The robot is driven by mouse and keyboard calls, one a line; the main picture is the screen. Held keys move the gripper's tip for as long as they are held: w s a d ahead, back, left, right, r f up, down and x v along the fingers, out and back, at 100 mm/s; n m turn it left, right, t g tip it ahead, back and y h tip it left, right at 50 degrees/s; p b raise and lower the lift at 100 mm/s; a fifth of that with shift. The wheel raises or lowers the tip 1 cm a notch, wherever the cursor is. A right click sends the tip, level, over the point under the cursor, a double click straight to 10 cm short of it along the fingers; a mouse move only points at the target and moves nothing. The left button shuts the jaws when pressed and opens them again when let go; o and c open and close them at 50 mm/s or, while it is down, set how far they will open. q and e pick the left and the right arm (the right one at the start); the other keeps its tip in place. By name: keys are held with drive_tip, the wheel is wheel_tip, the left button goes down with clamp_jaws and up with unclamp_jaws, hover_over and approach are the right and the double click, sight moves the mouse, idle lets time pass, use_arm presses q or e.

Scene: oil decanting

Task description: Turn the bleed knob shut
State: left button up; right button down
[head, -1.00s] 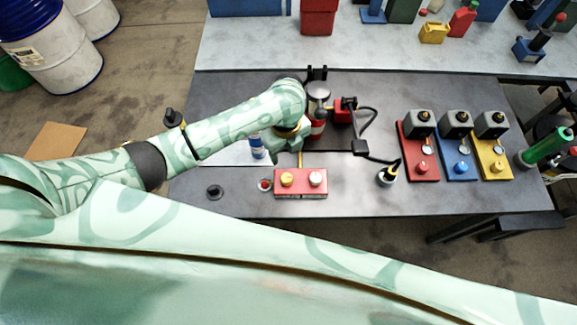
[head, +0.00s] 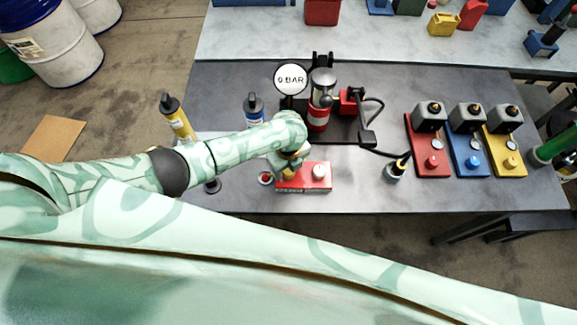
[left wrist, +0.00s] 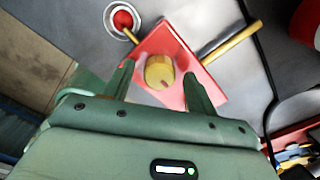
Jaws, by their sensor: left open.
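The red box (head: 318,184) lies on the dark bench. It carries a yellow knob and a white knob (head: 319,171). My left gripper (head: 287,176) is above the box's left part and largely hides the yellow knob in the head view. In the left wrist view, the yellow knob (left wrist: 160,72) lies between the fingers of my open left gripper (left wrist: 158,78). The fingers are on either side of it, and I cannot tell whether they touch it. The red box (left wrist: 168,38) also shows there. My right gripper is not in view.
A round gauge (head: 290,79) reads 0 BAR, beside a red-banded cylinder (head: 320,115). A yellow-labelled bottle (head: 178,118) and a blue-labelled bottle (head: 254,109) stand behind my left arm. Red, blue and yellow stations (head: 500,152) stand at right. The bench's front right is clear.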

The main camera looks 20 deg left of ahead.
use_arm(q)
drive_tip(key=c, duration=1)
drive_tip(key=n+p, duration=0.2)
drive_tip(key=shift+s+r+n, duration=0.15)
drive_tip(key=shift+n, duration=0.25)
drive_tip(key=n+p, duration=0.2)
drive_tip(key=n, duration=0.1)
drive_tip(key=shift+n, duration=0.3)
drive_tip(key=n+p, duration=0.2)
drive_tip(key=n, duration=0.9)
drive_tip(key=shift+p, duration=0.4)
drive_tip(key=shift+f+n, duration=0.2)
drive_tip(key=shift+n, duration=0.2)
